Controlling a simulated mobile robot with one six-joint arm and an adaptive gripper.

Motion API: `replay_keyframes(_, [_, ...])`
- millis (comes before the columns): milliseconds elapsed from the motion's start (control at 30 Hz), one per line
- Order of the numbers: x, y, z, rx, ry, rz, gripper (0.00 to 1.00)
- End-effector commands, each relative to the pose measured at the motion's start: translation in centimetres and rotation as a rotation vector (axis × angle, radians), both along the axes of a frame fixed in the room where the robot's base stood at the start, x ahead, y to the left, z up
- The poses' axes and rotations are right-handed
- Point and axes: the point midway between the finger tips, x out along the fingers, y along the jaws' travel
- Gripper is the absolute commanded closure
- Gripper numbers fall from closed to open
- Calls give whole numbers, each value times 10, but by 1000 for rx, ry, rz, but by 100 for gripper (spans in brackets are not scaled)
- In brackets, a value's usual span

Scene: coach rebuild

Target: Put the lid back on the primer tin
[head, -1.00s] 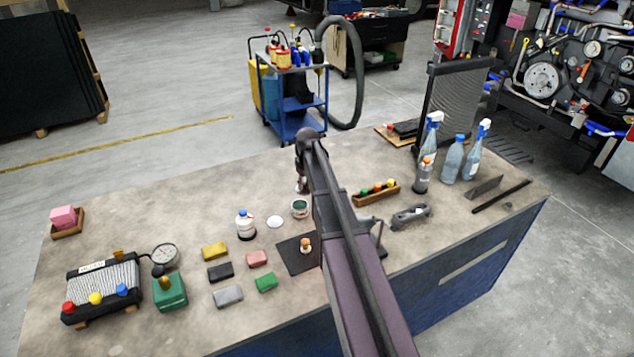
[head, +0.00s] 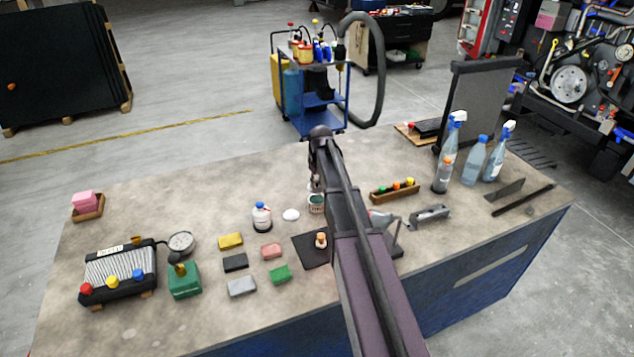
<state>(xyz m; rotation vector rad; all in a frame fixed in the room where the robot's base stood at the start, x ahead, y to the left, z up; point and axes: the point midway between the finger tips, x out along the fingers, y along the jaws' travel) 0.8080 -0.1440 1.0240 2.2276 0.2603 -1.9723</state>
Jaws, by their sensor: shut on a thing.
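The primer tin appears to be the small open tin (head: 316,204) with a dark green inside, upright on the bench. A flat white disc (head: 291,215), about as wide as the tin, lies on the bench just left of it; I cannot tell whether it is the lid. My gripper (head: 316,187) points down just above and behind the tin in the picture, partly hidden by my arm. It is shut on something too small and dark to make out. I cannot tell whether it touches the tin.
A white bottle (head: 262,217) stands left of the disc. A dark mat (head: 309,250) with a small orange-topped bottle (head: 321,240) lies in front. A wooden rack (head: 394,192) and several spray bottles stand right.

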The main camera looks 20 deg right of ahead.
Motion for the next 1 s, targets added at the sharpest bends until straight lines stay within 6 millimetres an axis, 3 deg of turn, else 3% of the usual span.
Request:
replay_keyframes(600, [0,0,-45,0,0,0,100])
replay_keyframes(1000, [0,0,-52,0,0,0,100])
